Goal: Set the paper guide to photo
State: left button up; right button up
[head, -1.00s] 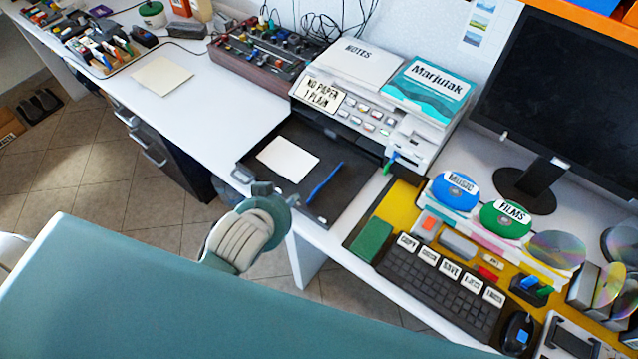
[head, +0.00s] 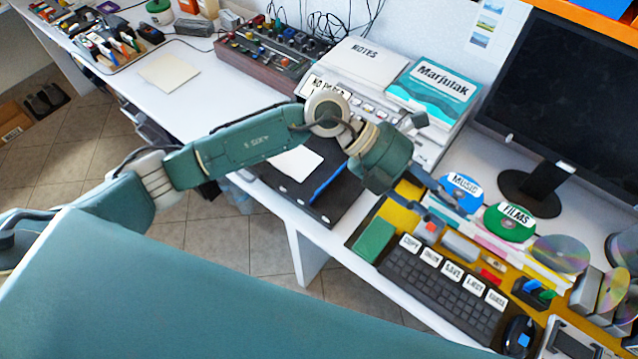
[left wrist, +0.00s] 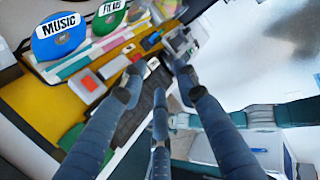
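The printer (head: 432,118) stands at the back of the desk, its buttons and label partly hidden by my left arm. Its dark paper tray (head: 283,187) sticks out in front with a white sheet (head: 297,160) in it. A blue bar (head: 329,184), seemingly the paper guide, lies along the tray right of the sheet. In the left wrist view, a blue strip (left wrist: 288,161) shows near the right edge. My left gripper (head: 436,205) is right of the tray, above the yellow mat. Its spread fingers (left wrist: 155,80) hold nothing. My right gripper is out of view.
A keyboard (head: 440,290), a green block (head: 374,240), and the Music (head: 461,193) and Films (head: 510,224) discs are around the yellow mat. A monitor (head: 570,90) stands behind. The desk left of the tray (head: 215,110) is mostly clear.

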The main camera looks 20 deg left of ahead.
pick_arm(q)
jog(key=w+a+f+y, duration=0.3)
jog(key=a+f+y, duration=0.15)
jog(key=a, duration=0.25)
jog(key=t+y, duration=0.1)
jog(key=y, duration=0.7)
send_near(329, 181)
jog(key=s+a+r, duration=0.2)
jog(key=s+r, duration=0.1)
jog(key=shift+h, duration=0.25)
jog(key=f+p, duration=0.1)
jog(key=f, duration=0.4)
jog(key=f+p, duration=0.1)
jog(key=f, duration=0.5)
jog(key=shift+s, duration=0.25)
jog(key=shift+r, duration=0.1)
grip_shut()
jog(key=shift+a, duration=0.1)
